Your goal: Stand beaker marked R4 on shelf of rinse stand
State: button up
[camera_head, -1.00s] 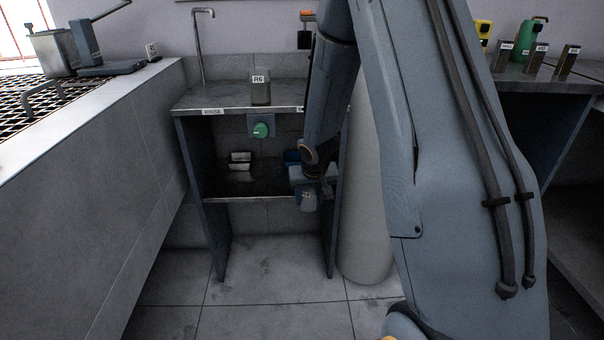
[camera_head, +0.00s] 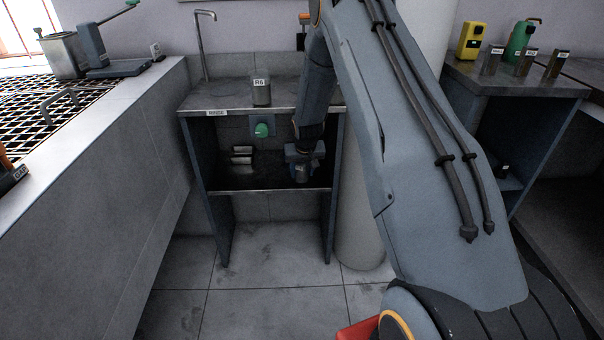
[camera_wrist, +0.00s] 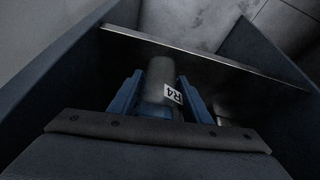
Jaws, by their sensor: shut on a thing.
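The beaker marked R4 (camera_wrist: 161,82) is between the two blue fingers of my gripper (camera_wrist: 162,98) in the wrist view, its label facing the camera. In the head view my gripper (camera_head: 303,172) is inside the rinse stand, at the right side above the lower shelf (camera_head: 250,187). My gripper is shut on the beaker. The rinse stand (camera_head: 192,163) has a top surface and this lower shelf. Whether the beaker's base touches the shelf I cannot tell.
A beaker marked R6 (camera_head: 261,92) stands on the stand's top. A green knob (camera_head: 262,130) is on the back wall. A pale cylinder (camera_head: 360,225) stands right of the stand. The shelf's left front is clear.

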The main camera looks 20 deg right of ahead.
jog(key=shift+w+f, duration=0.15)
jog(key=shift+f, duration=0.55)
jog(key=shift+f, duration=0.1)
jog(key=o, duration=1.2)
jog(key=shift+c, duration=0.2)
jog(key=s+a+r+p, duration=0.1)
jog(key=s+a+r, duration=0.3)
jog(key=r, duration=0.5)
jog(key=s+a+r, duration=0.3)
jog(key=s+r, duration=0.4)
jog(key=r, duration=0.2)
jog(key=s+a+r+n+g, duration=0.1)
jog(key=s+a+r, duration=0.2)
jog(key=s, duration=0.8)
jog(key=s+a+r+n+g+y, duration=0.1)
jog(key=s+a+r, duration=0.3)
jog(key=s, duration=0.7)
jog(key=s+a+r+n+g, duration=0.2)
jog(key=s+a+r, duration=0.2)
jog(key=s, duration=0.8)
jog(key=shift+a+r+y, duration=0.2)
jog(key=shift+a+y, duration=0.1)
jog(key=shift+a, duration=0.25)
